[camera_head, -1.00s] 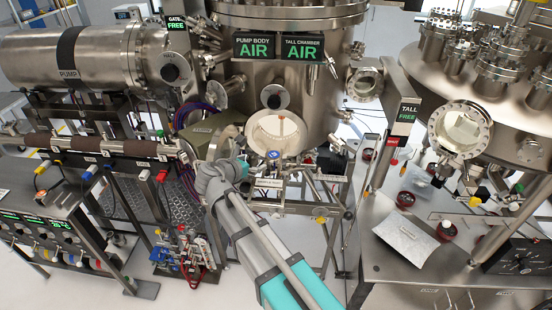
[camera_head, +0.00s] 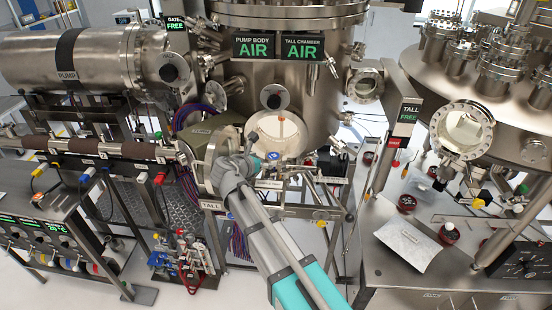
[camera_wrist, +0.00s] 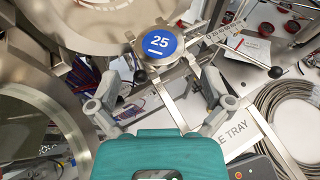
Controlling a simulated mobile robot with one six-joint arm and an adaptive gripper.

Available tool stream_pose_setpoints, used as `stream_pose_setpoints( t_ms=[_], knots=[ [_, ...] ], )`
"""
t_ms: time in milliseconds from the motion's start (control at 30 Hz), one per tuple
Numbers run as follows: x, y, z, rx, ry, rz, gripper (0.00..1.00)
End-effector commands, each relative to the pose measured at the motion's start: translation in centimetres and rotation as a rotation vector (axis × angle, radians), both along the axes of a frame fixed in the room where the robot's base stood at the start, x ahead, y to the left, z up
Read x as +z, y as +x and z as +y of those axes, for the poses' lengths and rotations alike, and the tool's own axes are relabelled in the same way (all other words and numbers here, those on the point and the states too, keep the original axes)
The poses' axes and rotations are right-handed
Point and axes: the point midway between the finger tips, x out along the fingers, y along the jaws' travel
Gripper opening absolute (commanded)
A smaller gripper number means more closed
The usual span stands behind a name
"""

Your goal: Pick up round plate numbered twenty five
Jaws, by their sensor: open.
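The round plate numbered 25 (camera_wrist: 160,43) has a blue face with a white number and a metal rim. In the wrist view it sits top centre, just beyond my gripper (camera_wrist: 162,84), whose two grey fingers are spread apart with nothing between them. In the head view the plate's blue face (camera_head: 273,156) shows in front of the open round port, just right of my gripper (camera_head: 257,152). Part of the plate's surroundings is hidden by my gripper there.
The open round port (camera_head: 290,132) of the tall chamber is close behind the plate. An open round flange marked TALL (camera_head: 213,165) stands close left. Metal rails (camera_wrist: 183,108) and a tray label (camera_wrist: 232,133) lie under the fingers. A bench (camera_head: 380,265) is at right.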

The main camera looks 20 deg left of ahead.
Motion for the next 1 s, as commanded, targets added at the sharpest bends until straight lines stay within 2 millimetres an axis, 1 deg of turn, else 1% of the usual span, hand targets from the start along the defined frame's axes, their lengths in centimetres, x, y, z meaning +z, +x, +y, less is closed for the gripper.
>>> stream_pose_setpoints(
  t_ms=[200, 400, 533, 1000],
  knots=[
    [-1.3, 2.3, -0.4, -0.001, 0.001, 0.0, 1.0],
    [-1.9, 3.9, -0.8, -0.001, 0.001, 0.0, 1.0],
    [-1.9, 4.1, -0.9, 0.0, 0.001, 0.0, 1.0],
    [-1.9, 4.1, -0.9, 0.0, 0.0, 0.0, 1.0]
  ],
)
